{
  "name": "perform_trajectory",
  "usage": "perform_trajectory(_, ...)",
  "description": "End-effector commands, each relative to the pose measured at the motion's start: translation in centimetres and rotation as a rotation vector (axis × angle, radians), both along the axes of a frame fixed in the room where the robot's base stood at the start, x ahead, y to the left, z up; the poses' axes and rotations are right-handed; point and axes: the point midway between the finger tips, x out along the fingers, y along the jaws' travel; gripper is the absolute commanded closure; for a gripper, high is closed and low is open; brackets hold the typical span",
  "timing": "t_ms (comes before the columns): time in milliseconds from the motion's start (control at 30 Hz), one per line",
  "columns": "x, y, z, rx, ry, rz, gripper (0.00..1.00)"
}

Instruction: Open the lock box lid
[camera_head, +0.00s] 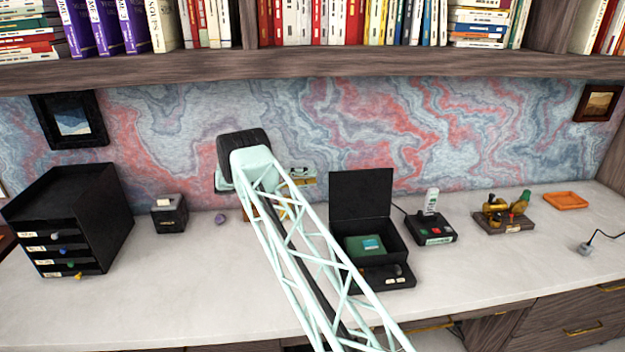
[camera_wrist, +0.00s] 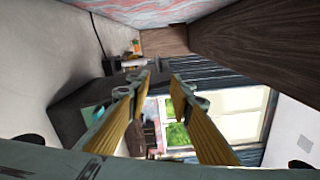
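The black lock box (camera_head: 375,241) stands on the desk right of my arm. Its lid (camera_head: 361,195) is raised upright at the back, and a green block with a teal label (camera_head: 364,245) lies inside. In the wrist view, the dark box (camera_wrist: 72,112) is at the left beyond my fingers, partly hidden by one of them. My gripper (camera_wrist: 162,82) has its two yellow fingers apart with nothing visible held between them. In the head view, my arm hides much of the gripper; yellow parts show left of the raised lid. I see no contact with the lid.
A black drawer unit (camera_head: 75,220) and a small dark box (camera_head: 168,213) stand at the left. A button device (camera_head: 430,226), a brass-coloured mechanism (camera_head: 503,216) and an orange tray (camera_head: 566,200) stand at the right. A bookshelf (camera_head: 400,65) overhangs the back. The front of the desk is clear.

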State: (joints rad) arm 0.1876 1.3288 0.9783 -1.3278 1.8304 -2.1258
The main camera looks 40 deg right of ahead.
Motion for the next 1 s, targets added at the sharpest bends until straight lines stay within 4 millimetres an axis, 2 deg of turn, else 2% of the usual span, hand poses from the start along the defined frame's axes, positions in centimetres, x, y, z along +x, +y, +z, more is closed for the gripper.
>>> perform_trajectory(1000, 2.2, 3.7, -0.1, 0.001, 0.000, 0.001, 0.80)
